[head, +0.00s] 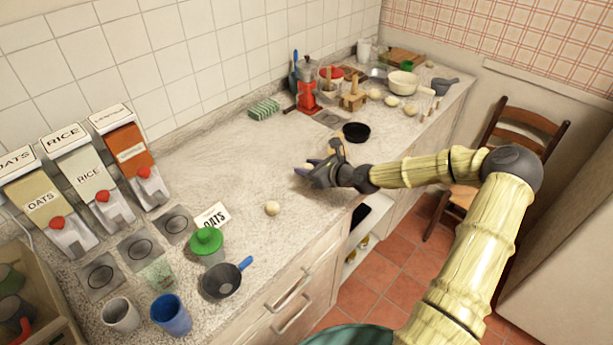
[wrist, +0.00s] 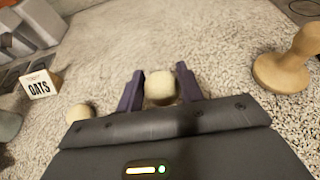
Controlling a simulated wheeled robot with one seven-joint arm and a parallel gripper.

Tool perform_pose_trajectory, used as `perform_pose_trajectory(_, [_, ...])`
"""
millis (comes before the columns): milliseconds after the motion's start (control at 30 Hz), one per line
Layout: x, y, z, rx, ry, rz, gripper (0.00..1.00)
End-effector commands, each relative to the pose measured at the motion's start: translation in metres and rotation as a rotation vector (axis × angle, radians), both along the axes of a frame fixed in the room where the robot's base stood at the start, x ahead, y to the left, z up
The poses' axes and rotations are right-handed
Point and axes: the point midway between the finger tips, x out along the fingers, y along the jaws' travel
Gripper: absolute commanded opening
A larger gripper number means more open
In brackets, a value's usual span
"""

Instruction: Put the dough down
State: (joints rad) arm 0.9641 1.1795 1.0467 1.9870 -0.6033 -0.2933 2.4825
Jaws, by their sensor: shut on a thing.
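My gripper (wrist: 160,92) is shut on a pale, rounded piece of dough (wrist: 160,86) between its two dark fingers in the wrist view. In the head view my gripper (head: 306,172) is over the middle of the counter (head: 240,165), and the held dough is hard to make out there. Whether the held dough touches the counter, I cannot tell. Another pale dough ball (head: 272,208) lies on the counter, nearer to the front left; it also shows at the left in the wrist view (wrist: 79,113).
An OATS card (head: 212,216), a green-lidded jar (head: 207,244) and a small dark pan (head: 222,280) stand at the left. A wooden press (wrist: 285,70) is right of my gripper. A black bowl (head: 356,132) stands behind.

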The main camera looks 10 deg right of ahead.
Motion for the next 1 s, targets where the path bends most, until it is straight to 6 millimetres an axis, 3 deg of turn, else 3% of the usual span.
perform_pose_trajectory(267, [0.0,-0.001,-0.003,0.001,0.001,-0.003,0.15])
perform_pose_trajectory(533, [0.0,-0.002,-0.035,0.001,0.001,-0.003,0.15])
perform_pose_trajectory(933, [0.0,-0.002,-0.04,0.001,0.0,-0.004,0.15])
perform_pose_trajectory(967, [0.0,-0.002,-0.04,0.0,0.0,-0.003,0.42])
perform_pose_trajectory(1000, [0.0,-0.002,-0.04,0.0,0.0,-0.003,0.5])
